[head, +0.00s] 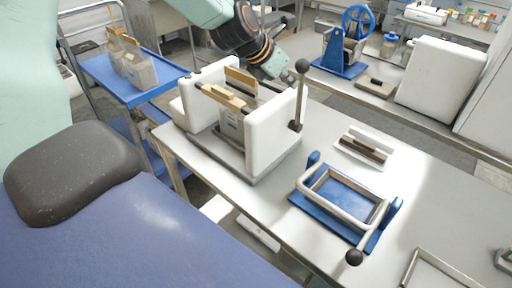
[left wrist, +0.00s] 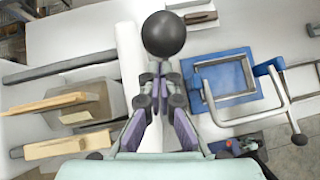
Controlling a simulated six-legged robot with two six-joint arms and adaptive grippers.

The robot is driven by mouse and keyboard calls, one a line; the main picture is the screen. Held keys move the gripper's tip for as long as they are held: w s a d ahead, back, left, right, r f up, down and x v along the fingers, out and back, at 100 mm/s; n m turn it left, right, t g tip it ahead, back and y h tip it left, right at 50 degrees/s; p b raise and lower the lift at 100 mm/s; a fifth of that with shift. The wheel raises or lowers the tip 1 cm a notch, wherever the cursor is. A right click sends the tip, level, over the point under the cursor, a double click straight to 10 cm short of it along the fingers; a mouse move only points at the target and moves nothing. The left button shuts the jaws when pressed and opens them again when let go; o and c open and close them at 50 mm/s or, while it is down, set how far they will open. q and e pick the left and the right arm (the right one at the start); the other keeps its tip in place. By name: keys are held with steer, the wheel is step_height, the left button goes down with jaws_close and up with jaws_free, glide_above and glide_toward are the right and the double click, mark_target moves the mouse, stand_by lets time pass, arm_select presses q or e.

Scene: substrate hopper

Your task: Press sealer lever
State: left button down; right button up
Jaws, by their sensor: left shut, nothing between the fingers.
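The sealer, two white upright blocks (head: 272,128) on a grey base, stands on the near table. Its lever is a thin upright rod (head: 298,105) with a black ball knob (head: 303,66) at the right side. A grey bag (head: 231,124) with wooden bars (head: 222,96) sits between the blocks. My left gripper (head: 268,76) is behind the sealer, left of the knob, and partly hidden. In the left wrist view, the fingers of my left gripper (left wrist: 158,75) are shut and empty, with the black knob (left wrist: 164,35) just beyond the tips; contact cannot be told.
A blue frame press (head: 345,193) with a pale handle and black knob stands right of the sealer. A white tray (head: 365,148) holds a dark bar. A blue cart (head: 130,80) with bags is at left. A blue wheeled device (head: 340,55) stands on the back table.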

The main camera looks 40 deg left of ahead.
arm_select(q)
steer(key=shift+w+d+r+g+b, duration=0.15)
steer(key=shift+w+r+g+b, duration=0.15)
steer(key=shift+w+r+b, duration=0.35)
arm_select(e)
steer(key=shift+s+a+f, duration=0.1)
steer(key=shift+s+f, duration=0.3)
steer(key=shift+f, duration=0.05)
arm_select(q)
steer(key=shift+w, duration=0.1)
steer(key=shift+w, duration=0.1)
steer(key=shift+p, duration=0.3)
arm_select(e)
steer(key=shift+r, duration=0.15)
